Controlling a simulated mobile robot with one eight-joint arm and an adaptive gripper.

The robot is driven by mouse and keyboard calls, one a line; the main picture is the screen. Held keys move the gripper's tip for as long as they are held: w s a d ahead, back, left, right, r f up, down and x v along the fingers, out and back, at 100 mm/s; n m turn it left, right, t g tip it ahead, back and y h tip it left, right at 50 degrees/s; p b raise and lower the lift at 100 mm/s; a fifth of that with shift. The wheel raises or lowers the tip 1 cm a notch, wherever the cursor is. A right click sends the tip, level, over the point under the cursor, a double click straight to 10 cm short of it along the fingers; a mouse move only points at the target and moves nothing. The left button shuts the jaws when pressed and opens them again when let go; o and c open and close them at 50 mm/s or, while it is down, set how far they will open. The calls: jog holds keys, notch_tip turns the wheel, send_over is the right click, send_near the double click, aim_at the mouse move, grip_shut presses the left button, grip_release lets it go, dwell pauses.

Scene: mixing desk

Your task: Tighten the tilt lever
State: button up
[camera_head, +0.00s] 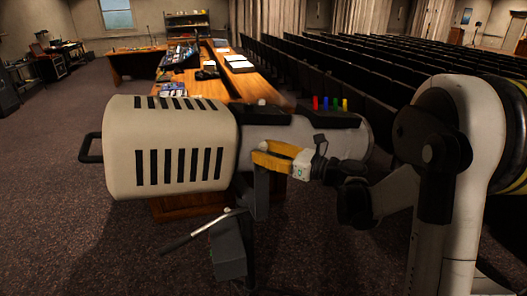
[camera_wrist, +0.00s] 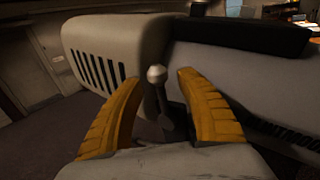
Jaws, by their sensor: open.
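The followspot (camera_head: 170,150) is a large pale lamp with dark vent slots, and its housing also shows in the wrist view (camera_wrist: 130,38). A lever with a round silver knob (camera_wrist: 157,75) and a dark stem, apparently the tilt lever, stands at its side in the wrist view. My gripper (camera_head: 258,152) has yellow fingers and reaches in from the right against the lamp's side in the head view. In the wrist view, my gripper (camera_wrist: 160,78) is open, with one finger on each side of the lever and visible gaps to both. The lever is not clearly visible in the head view.
A thin rod handle (camera_head: 195,235) and a dark box (camera_head: 228,252) are below the lamp. A dark loop handle (camera_head: 86,148) sticks out at the lamp's left end. A wooden desk (camera_head: 208,88) stands behind, with rows of seats (camera_head: 330,70) to the right. Carpet at left is clear.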

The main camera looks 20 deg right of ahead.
grip_shut()
jog(key=shift+a+n, duration=0.2)
jog(key=shift+n, duration=0.2)
jog(key=a+f+n+g+h+p, duration=0.1)
jog(key=a+f+n+g+h, duration=0.1)
jog(key=a+f+n+h, duration=0.3)
jog(key=shift+s+a+n+h, duration=0.15)
jog(key=shift+s+n+h, duration=0.25)
jog(key=shift+n+h, duration=1.7)
jog(key=shift+f, duration=0.1)
